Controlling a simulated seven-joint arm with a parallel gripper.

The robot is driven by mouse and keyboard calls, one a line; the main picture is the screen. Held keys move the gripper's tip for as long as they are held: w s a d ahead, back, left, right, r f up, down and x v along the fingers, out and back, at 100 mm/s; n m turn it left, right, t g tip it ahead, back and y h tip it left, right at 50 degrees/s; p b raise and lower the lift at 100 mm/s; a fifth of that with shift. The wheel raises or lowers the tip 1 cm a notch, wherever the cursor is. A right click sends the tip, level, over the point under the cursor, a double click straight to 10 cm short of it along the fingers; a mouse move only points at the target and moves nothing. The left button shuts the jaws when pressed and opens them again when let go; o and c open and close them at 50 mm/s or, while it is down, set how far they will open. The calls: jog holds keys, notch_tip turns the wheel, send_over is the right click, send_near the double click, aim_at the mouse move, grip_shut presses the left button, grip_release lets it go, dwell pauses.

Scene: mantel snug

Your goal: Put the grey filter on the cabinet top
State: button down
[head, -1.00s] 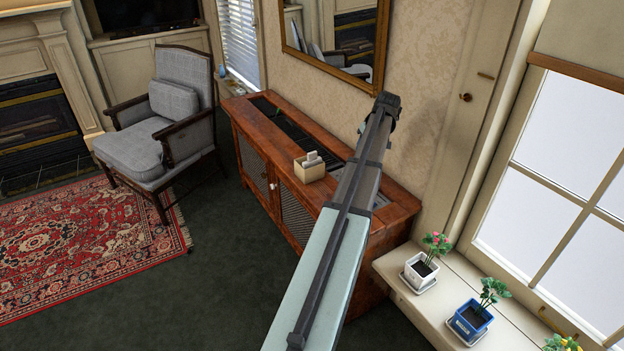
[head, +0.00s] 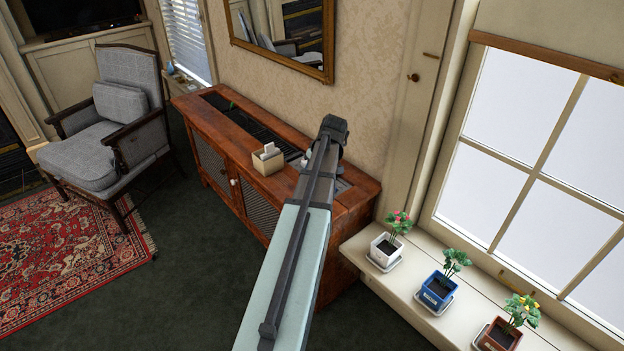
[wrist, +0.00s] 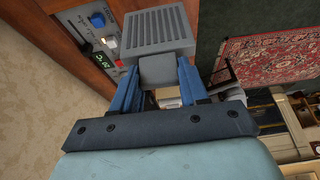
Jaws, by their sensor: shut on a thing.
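The grey filter (wrist: 158,32), a ribbed block with a smooth grey grip tab, shows in the wrist view. My gripper (wrist: 158,78) is shut on that tab with its blue fingers. The red-brown wooden cabinet top (head: 358,194) stands along the wall in the head view, and part of its wood (wrist: 60,5) shows in the wrist view. The filter appears over or beside the cabinet's edge; I cannot tell its height. In the head view my arm hides the filter and the fingers.
A tan box with pale cards (head: 268,164) stands at the cabinet's front edge. A dark slotted recess (head: 245,120) runs along the top. A control panel with knobs (wrist: 100,35) lies left of the filter. Potted plants (head: 437,290) line the windowsill; a grey armchair (head: 110,135) stands left.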

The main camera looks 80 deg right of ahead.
jog(key=shift+f, duration=2.55)
jog(key=c, duration=0.6)
grip_release()
jog(key=v, duration=1.2)
